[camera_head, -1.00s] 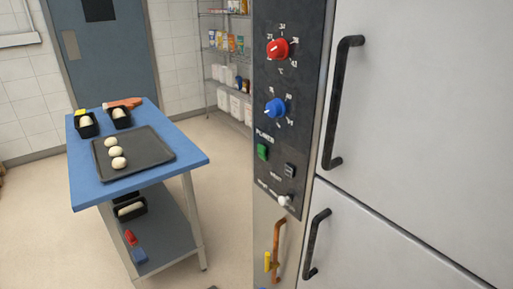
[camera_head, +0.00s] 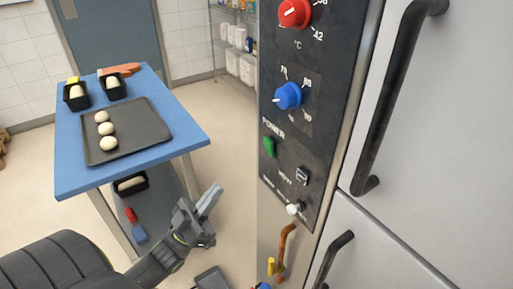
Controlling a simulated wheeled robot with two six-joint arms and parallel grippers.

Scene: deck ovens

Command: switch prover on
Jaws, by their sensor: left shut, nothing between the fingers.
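The prover's dark control panel (camera_head: 335,60) stands right of centre. It carries a red knob (camera_head: 294,13) at the top, a blue knob (camera_head: 288,96) below it, and a green switch (camera_head: 269,146) under the word POWER. A small dark switch (camera_head: 302,176) and a white knob (camera_head: 293,209) sit lower on the panel. My left gripper (camera_head: 211,199) is shut and empty, left of the panel and lower than the green switch, apart from both. My right gripper is not in view.
A blue table (camera_head: 187,137) at the left holds a dark tray (camera_head: 150,150) with dough balls and two black tins. The prover's pale doors with black handles (camera_head: 385,100) fill the right. A copper pipe (camera_head: 287,240) runs below the panel. Shelving stands behind.

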